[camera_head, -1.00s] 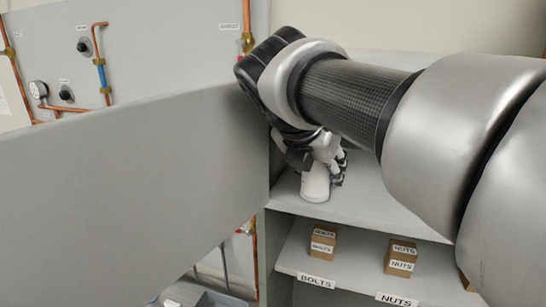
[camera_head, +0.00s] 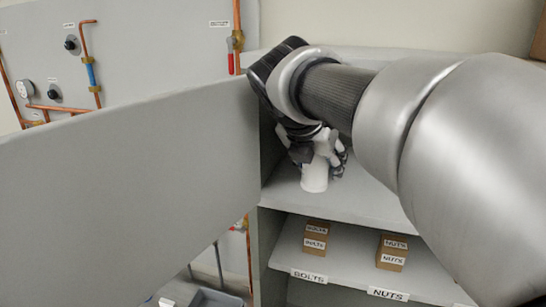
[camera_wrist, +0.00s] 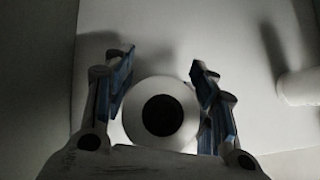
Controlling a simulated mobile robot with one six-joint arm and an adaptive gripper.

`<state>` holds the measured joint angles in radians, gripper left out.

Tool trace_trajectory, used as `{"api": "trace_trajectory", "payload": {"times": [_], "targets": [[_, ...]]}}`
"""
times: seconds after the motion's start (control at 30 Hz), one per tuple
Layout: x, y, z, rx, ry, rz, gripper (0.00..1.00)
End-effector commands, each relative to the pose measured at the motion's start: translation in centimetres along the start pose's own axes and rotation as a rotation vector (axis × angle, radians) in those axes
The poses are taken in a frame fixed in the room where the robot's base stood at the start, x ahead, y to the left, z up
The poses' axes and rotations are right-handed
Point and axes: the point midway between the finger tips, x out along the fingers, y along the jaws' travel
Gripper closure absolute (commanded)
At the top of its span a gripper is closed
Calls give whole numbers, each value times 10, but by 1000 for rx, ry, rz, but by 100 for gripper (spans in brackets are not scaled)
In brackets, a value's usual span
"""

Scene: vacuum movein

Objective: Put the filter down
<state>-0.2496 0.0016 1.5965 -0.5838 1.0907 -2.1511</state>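The filter is a pale, upright cylinder (camera_head: 314,178) at the upper shelf of the grey cabinet, near its left side wall. In the wrist view its round end with a dark central hole (camera_wrist: 162,115) sits between my two fingers. My gripper (camera_head: 327,152) reaches down from above, with one finger close against each side of the filter (camera_wrist: 161,95); it appears shut on it. The filter's base is at or just above the upper shelf (camera_head: 365,205); I cannot tell whether it touches. My fingers hide its upper part in the head view.
A large grey panel (camera_head: 120,190) stands left of the shelf opening. The lower shelf holds a bolts box (camera_head: 316,238) and a nuts box (camera_head: 392,253). Pipes and gauges are on the wall board (camera_head: 150,50). A white rounded object (camera_wrist: 299,87) shows at the wrist view's right edge.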

Motion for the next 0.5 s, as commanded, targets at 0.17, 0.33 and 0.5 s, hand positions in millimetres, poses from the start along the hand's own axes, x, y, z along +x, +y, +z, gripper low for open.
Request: {"api": "trace_trajectory", "payload": {"times": [0.17,0.33,0.5], "targets": [[0,0,0,0,0,0,38],[0,0,0,0,0,0,38],[-6,0,3,1,-1,2,38]]}}
